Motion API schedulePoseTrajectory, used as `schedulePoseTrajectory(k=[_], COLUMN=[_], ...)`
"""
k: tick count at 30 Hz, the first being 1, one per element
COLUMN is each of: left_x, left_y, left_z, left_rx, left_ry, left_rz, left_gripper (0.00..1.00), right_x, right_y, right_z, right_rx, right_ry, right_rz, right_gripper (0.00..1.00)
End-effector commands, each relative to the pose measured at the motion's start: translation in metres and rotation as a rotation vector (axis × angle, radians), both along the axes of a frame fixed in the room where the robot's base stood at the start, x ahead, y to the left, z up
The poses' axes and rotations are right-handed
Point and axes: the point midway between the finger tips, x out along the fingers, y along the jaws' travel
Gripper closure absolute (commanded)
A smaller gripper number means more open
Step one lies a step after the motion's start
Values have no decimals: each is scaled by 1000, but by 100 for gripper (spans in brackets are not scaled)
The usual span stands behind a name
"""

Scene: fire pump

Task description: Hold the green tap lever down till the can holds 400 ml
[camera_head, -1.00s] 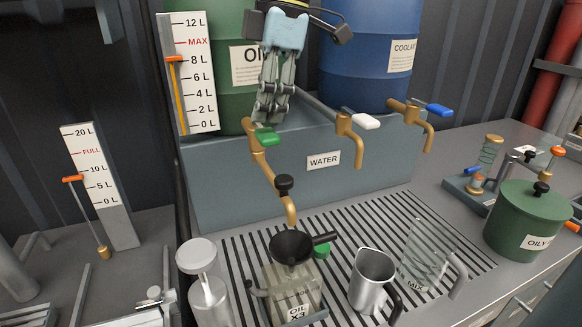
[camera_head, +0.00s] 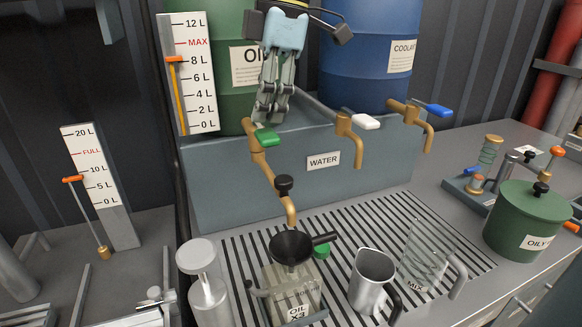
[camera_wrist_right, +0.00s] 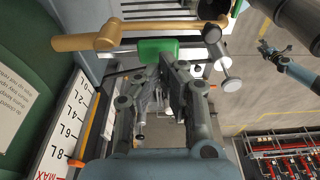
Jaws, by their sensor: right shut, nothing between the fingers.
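The green tap lever (camera_head: 267,138) sits on the brass oil tap (camera_head: 268,170) in front of the green barrel. My right gripper (camera_head: 266,119) points down with its fingers shut and empty, its tips right at or just above the lever. I cannot tell whether they touch. In the right wrist view the fingertips (camera_wrist_right: 172,68) are beside the green lever (camera_wrist_right: 158,50). The can (camera_head: 290,288), labelled OIL X3, stands under the tap with a black funnel (camera_head: 291,247) in its top. I see no stream of oil and cannot read the can's level.
A water tap with white lever (camera_head: 366,122) and a coolant tap with blue lever (camera_head: 438,110) stand right. On the drain grate (camera_head: 350,228) are a metal jug (camera_head: 371,278) and a clear MIX jug (camera_head: 428,250). A level gauge (camera_head: 192,75) stands left of the gripper.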

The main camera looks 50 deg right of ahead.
Motion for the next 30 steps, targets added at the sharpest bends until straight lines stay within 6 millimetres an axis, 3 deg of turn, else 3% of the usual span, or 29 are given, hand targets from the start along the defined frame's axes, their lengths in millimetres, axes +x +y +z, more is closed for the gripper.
schedulePoseTrajectory(k=[13,30], left_x=[1,0], left_y=[1,0], left_z=[0,0], left_rx=[1,0], left_ry=[-1,0], left_rz=[0,0], left_gripper=[60,60], right_x=[0,0], right_y=[0,0], right_z=[-1,-18], right_rx=[0,0], right_ry=[0,0], right_rz=[0,0], right_gripper=[100,100])
